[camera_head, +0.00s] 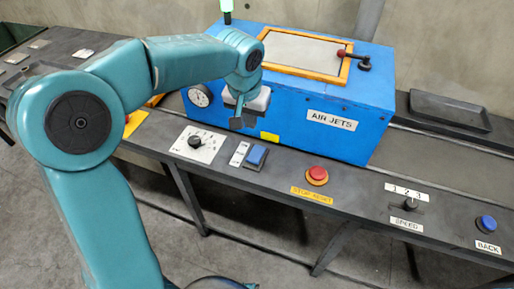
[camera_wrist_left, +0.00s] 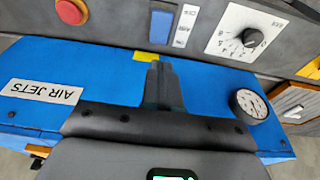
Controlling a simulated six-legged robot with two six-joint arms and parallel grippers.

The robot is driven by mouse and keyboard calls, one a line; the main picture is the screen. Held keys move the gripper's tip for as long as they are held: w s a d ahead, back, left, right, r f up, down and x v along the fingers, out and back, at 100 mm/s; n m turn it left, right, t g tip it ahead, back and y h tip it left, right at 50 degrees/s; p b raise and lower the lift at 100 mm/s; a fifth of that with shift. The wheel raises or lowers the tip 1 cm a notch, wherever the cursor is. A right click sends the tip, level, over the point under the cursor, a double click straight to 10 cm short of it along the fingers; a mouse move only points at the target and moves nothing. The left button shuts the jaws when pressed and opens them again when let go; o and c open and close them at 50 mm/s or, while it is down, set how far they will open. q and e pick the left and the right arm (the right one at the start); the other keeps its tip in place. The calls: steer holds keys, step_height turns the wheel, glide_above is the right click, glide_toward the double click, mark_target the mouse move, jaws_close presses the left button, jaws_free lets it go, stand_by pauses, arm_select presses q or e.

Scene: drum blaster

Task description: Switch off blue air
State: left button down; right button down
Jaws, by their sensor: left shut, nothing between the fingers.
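A blue rocker switch (camera_head: 256,156) sits on the dark front ledge, beside a small white label plate (camera_head: 239,153). In the left wrist view the switch (camera_wrist_left: 162,27) is at the top middle, with its label plate (camera_wrist_left: 186,25) to its right. My left gripper (camera_head: 236,122) is shut and empty. It hangs in front of the blue AIR JETS box (camera_head: 378,92), above and a little left of the switch, apart from it. In the left wrist view its closed fingers (camera_wrist_left: 163,84) point toward the switch. My right gripper is in neither view.
A black dial (camera_head: 195,142) on a white plate is left of the switch. A red stop/reset button (camera_head: 317,175), a speed knob (camera_head: 411,205) and a blue BACK button (camera_head: 487,223) are to the right. A gauge (camera_head: 199,96) and a red-knobbed lever (camera_head: 352,58) are on the box.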

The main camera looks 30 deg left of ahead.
mark_target(254, 156)
arm_select(q)
steer(key=shift+s, duration=0.15)
steer(key=x, duration=0.8)
steer(key=s+x, duration=0.1)
steer(key=x, duration=0.3)
steer(key=shift+f, duration=1.05)
